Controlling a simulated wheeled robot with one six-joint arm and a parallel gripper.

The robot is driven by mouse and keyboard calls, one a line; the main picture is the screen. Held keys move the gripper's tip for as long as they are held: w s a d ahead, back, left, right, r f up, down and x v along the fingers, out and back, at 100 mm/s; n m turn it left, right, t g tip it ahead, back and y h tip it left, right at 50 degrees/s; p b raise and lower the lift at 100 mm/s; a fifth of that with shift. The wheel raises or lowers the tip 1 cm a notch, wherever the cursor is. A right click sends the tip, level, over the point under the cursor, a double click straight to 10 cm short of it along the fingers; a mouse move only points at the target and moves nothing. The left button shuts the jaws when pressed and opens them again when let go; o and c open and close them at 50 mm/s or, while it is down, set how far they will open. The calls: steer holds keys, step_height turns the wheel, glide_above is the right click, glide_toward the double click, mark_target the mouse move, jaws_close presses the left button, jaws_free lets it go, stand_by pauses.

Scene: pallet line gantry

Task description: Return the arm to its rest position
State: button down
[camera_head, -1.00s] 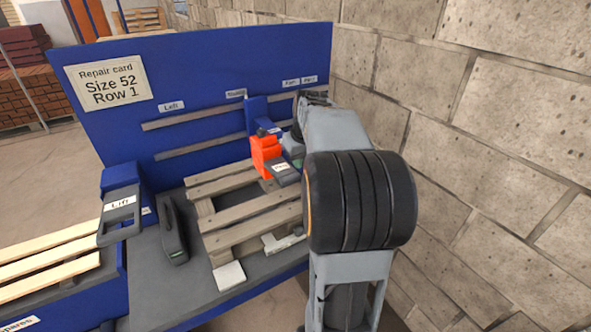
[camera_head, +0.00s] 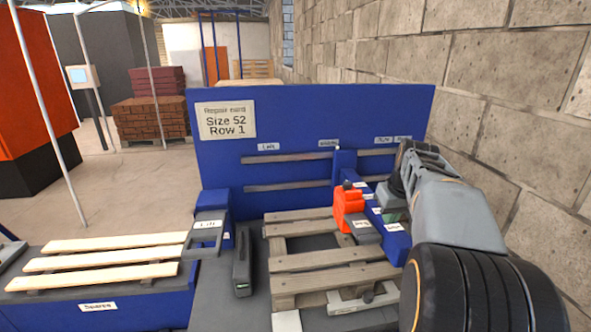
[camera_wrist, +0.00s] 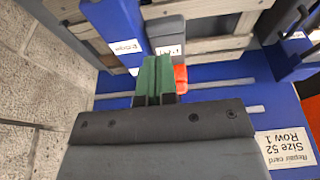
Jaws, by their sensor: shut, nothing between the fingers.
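My arm reaches in from the right of the head view over the blue repair bench, bent at its dark ribbed joint. My gripper shows in the wrist view (camera_wrist: 153,82), its green fingers together with nothing between them. In the head view the arm's body and dark wrist stand beside the tool holders, and the gripper end (camera_head: 390,212) shows only in part. An orange and grey tool (camera_head: 349,210) sits just left of it; its orange part also shows beside the fingers in the wrist view (camera_wrist: 181,77).
A wooden pallet (camera_head: 330,262) lies on the bench. A repair card reading Size 52 Row 1 (camera_head: 227,120) is on the blue back panel (camera_head: 300,115). A block wall (camera_head: 500,90) rises close at right.

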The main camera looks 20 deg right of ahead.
steer(key=s+a+f, duration=0.3)
steer(key=s+a, duration=0.1)
steer(key=a, duration=0.3)
steer(key=s+a+f+n, duration=0.1)
steer(key=s+a+f, duration=0.2)
steer(key=a, duration=0.4)
steer(key=s+a+f+t, duration=0.1)
steer(key=s+a, duration=0.3)
steer(key=a, duration=0.4)
steer(key=shift+s+f, duration=0.4)
steer(key=shift+f, duration=0.5)
steer(key=shift+a, duration=0.1)
